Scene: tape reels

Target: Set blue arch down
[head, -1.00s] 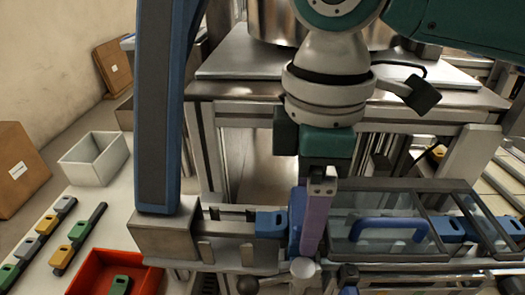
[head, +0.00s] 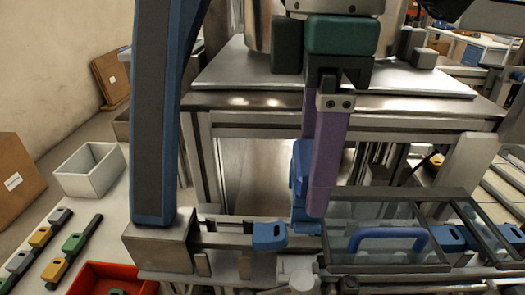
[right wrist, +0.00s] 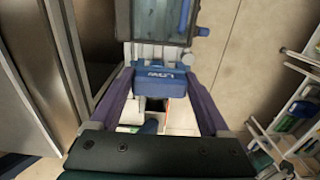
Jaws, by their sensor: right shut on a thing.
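My right gripper (head: 316,196) has purple fingers and is shut on a blue piece (head: 299,172), which I take for the blue arch. The purple finger hides part of this piece in the head view. In the right wrist view the blue arch (right wrist: 160,82) spans the gap between the two fingers and has white lettering on it. The gripper points down, left of a glass-topped cover (head: 395,212). I cannot tell whether the blue arch's lower end touches the metal rail (head: 225,240) or hangs above it. My left gripper is not in view.
A tall blue-and-grey beam (head: 158,120) stands on a metal block at left. A small blue block (head: 269,236) sits on the rail. The glass-topped cover has a blue handle (head: 388,235). At left are a grey bin (head: 90,172) and a red tray (head: 112,270).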

